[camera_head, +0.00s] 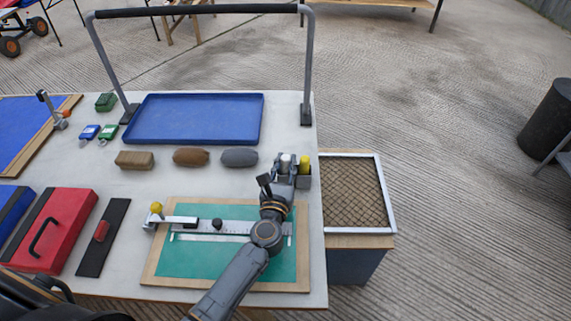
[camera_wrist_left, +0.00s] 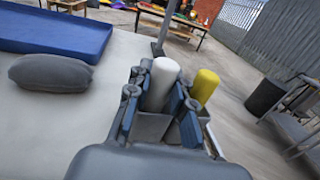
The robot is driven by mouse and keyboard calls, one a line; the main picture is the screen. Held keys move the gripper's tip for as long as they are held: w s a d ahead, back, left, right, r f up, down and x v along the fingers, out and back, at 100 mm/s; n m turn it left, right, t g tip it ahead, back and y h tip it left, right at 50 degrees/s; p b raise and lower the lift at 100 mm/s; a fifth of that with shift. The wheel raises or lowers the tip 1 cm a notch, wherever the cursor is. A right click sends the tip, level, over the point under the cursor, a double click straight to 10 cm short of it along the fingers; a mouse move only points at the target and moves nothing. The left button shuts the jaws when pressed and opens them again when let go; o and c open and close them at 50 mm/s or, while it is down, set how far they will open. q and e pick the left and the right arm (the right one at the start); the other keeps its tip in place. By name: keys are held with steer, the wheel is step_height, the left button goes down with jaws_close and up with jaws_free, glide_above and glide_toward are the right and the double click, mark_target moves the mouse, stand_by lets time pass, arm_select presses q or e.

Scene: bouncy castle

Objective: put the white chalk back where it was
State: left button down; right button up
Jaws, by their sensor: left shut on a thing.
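The white chalk (camera_head: 285,160) is a short, thick white stick. It stands upright between the fingers of my left gripper (camera_head: 285,174), which is shut on it. In the left wrist view, the white chalk (camera_wrist_left: 163,80) has its lower end hidden behind the wall of a grey holder (camera_wrist_left: 152,128), so it appears to be in the holder's left compartment. I cannot tell whether it touches the bottom. A yellow chalk (camera_wrist_left: 205,87) stands upright in the compartment to its right. The holder (camera_head: 305,182) sits at the table's right edge. My right gripper is not in view.
A blue tray (camera_head: 195,118) lies at the back under a grey frame with a black bar (camera_head: 200,10). Three oblong blocks, tan (camera_head: 135,160), brown (camera_head: 191,157) and grey (camera_head: 239,157), lie left of the holder. A green cutting mat (camera_head: 195,262) lies under my arm.

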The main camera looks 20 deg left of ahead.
arm_select(q)
steer(key=shift+f, duration=0.25)
steer(key=c, duration=1.5)
jaws_free()
steer(key=shift+r, duration=0.1)
steer(key=shift+o, duration=0.2)
steer(key=shift+r, duration=0.15)
steer(key=s, duration=0.3)
steer(key=s+d+b, duration=0.1)
steer(key=s, duration=0.6)
steer(key=shift+s+d+b, duration=0.2)
steer(key=shift+s+b, duration=0.1)
steer(key=shift+s, duration=0.7)
steer(key=shift+s, duration=0.1)
